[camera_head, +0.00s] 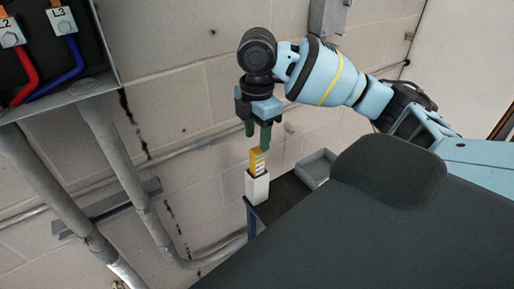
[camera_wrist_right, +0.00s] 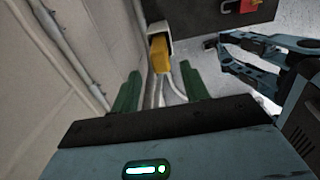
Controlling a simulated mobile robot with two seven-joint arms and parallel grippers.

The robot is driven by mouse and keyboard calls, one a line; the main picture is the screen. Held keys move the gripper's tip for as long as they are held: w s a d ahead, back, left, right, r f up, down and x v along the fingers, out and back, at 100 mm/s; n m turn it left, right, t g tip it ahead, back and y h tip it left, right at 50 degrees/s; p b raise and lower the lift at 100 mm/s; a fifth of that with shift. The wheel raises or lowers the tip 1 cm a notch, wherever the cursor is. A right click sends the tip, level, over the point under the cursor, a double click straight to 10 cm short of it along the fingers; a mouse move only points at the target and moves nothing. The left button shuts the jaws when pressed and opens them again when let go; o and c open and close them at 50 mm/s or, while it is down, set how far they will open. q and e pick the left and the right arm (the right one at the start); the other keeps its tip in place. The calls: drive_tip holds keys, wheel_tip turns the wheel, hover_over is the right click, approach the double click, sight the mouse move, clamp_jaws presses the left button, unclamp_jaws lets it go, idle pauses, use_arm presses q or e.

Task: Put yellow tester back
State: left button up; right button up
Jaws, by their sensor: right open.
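The yellow tester (camera_head: 257,161) stands upright in a white holder (camera_head: 257,187) at the near corner of a dark shelf. My right gripper (camera_head: 258,131) is above the tester, fingers pointing down, open and empty. In the right wrist view, the tester (camera_wrist_right: 160,54) shows beyond and between the green fingertips of my right gripper (camera_wrist_right: 158,82), with the white holder (camera_wrist_right: 158,30) around its far end. The fingers look apart from the tester. My left gripper is not in view.
A grey tray (camera_head: 316,168) lies on the dark shelf (camera_head: 280,200) beside the holder. An electrical cabinet (camera_head: 88,87) with red and blue cables is at upper left, with grey conduits (camera_head: 130,180) below it. A red switch (camera_wrist_right: 248,6) shows in the wrist view.

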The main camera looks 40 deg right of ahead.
drive_tip(key=shift+r, duration=2.7)
